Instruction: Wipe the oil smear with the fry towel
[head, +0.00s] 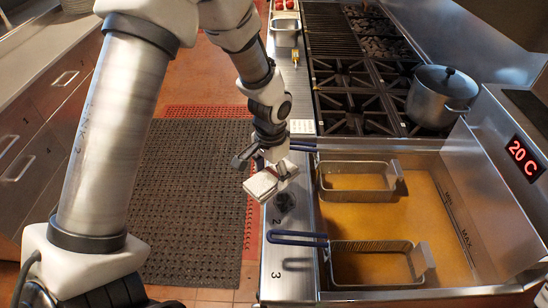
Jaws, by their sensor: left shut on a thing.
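The fry towel (261,186) is a folded white cloth. My left gripper (268,171) is shut on it and holds it at the steel front ledge (274,250) of the fryer. I cannot tell whether the towel touches the ledge. A dark round patch (284,202) shows on the ledge just right of and below the towel. I cannot tell whether it is the oil smear or a fitting. No other smear stands out. My right gripper is not in view.
Two fry baskets (372,247) (355,166) sit in the oil vat (436,222), their blue handles (297,238) reaching over the ledge. A lidded pot (441,98) stands on the burners (360,84). A black mat (190,190) covers the floor at left.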

